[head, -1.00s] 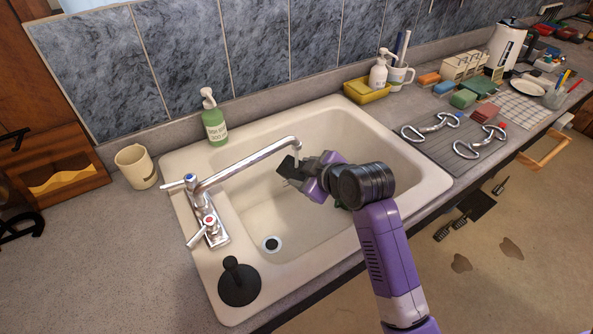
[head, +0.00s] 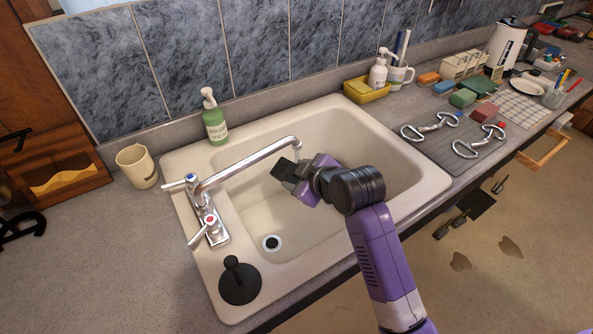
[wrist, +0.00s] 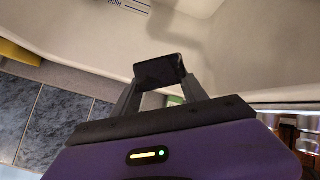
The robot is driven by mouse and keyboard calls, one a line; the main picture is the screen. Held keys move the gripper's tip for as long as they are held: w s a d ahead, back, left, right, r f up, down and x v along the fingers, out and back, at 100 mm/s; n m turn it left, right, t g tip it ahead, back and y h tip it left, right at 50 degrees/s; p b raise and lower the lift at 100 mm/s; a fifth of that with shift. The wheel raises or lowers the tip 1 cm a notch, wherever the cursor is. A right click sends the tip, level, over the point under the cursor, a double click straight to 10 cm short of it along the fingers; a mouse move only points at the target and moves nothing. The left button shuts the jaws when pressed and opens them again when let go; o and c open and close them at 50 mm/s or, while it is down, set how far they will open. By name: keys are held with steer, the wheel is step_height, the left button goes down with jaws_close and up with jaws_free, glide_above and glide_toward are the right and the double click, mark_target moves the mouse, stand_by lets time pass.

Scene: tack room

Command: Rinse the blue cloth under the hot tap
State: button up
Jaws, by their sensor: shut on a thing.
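My gripper (head: 296,178) is over the sink basin (head: 262,215), just right of and below the spout's end. It is shut on a flat black piece (head: 283,170), which also shows between the fingers in the wrist view (wrist: 160,70). I see no clearly blue cloth; I cannot tell whether this dark piece is it. The chrome tap (head: 245,165) has a lever with a blue dot (head: 189,177) and a nearer lever with a red dot (head: 209,220). I cannot make out water at the spout. A bit of green (wrist: 177,100) shows behind the fingers.
A green soap bottle (head: 215,122) and a beige mug (head: 136,167) stand behind and left of the sink. A black plunger-like stopper (head: 239,282) sits on the near left rim. Two metal bits (head: 465,145) lie on the drainer at right. The left counter is mostly clear.

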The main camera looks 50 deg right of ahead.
steer(key=shift+w+d, duration=0.35)
steer(key=shift+d, duration=0.25)
steer(key=shift+w+d, duration=0.3)
steer(key=shift+d, duration=0.25)
steer(key=shift+s+a+p, duration=0.15)
steer(key=shift+s+p, duration=0.1)
steer(key=shift+s, duration=0.25)
steer(key=shift+s+a+p, duration=0.15)
steer(key=shift+s+p, duration=0.1)
steer(key=shift+s, duration=0.25)
steer(key=shift+s+a, duration=0.1)
steer(key=shift+s, duration=0.25)
steer(key=shift+s+a, duration=0.1)
steer(key=shift+s, duration=0.3)
steer(key=shift+w+d+p, duration=0.25)
steer(key=shift+w+p, duration=0.15)
steer(key=shift+w, duration=0.5)
stand_by(0.5)
stand_by(0.4)
steer(key=s+d+p, duration=0.1)
steer(key=s+d, duration=0.3)
steer(key=s, duration=0.4)
steer(key=shift+s+d+p, duration=0.3)
steer(key=shift+s+d, duration=0.1)
